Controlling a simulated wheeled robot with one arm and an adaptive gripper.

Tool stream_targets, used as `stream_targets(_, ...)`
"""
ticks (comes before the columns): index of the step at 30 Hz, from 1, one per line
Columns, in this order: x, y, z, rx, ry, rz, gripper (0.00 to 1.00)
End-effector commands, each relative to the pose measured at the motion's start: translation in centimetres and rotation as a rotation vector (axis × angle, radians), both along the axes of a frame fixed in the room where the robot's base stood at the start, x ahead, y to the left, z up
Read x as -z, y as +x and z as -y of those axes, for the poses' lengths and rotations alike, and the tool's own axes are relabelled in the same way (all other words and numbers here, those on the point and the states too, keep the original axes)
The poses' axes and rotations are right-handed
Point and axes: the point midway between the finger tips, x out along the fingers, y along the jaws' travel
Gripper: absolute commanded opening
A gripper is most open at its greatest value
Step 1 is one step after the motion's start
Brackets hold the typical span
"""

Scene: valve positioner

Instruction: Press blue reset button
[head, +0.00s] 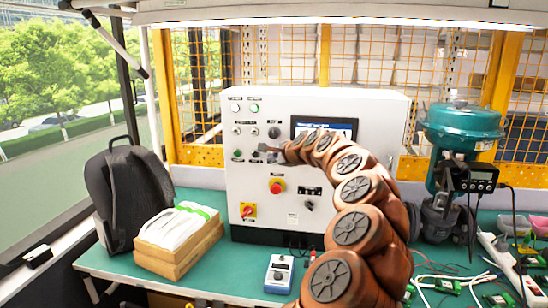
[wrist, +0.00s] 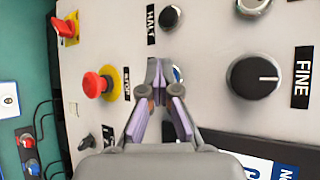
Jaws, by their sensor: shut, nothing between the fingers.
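The blue button (wrist: 177,74) shows in the wrist view as a small blue cap in a pale ring, partly hidden by my fingers. It sits on the white face of the control box (head: 232,195). My gripper (wrist: 157,70) is shut and empty, its tips just left of the blue button in the wrist view. In the head view my gripper (head: 266,148) is at the panel, below a black knob and left of the screen. The blue button cannot be made out there. I cannot tell whether the fingertips touch the panel.
A red stop button (head: 277,186) on a yellow ring and a red-yellow switch (head: 248,210) sit lower on the panel. A large black FINE knob (wrist: 254,77) is close to my fingers. A teal valve actuator (head: 461,125) stands right; a backpack (head: 132,195) stands left.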

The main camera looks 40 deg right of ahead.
Motion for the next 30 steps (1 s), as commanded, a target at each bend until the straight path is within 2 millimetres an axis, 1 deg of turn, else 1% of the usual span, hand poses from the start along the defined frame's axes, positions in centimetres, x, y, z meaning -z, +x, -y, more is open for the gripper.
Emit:
stream_targets(5,0.0,-0.2,-0.2,0.000,-0.001,-0.001,0.00)
stream_targets(14,0.1,-0.9,-1.1,0.002,-0.001,0.000,0.00)
stream_targets(24,0.1,-1.0,-1.3,0.001,0.000,0.000,0.00)
stream_targets(30,0.1,-1.8,-2.6,-0.003,0.000,-0.001,0.00)
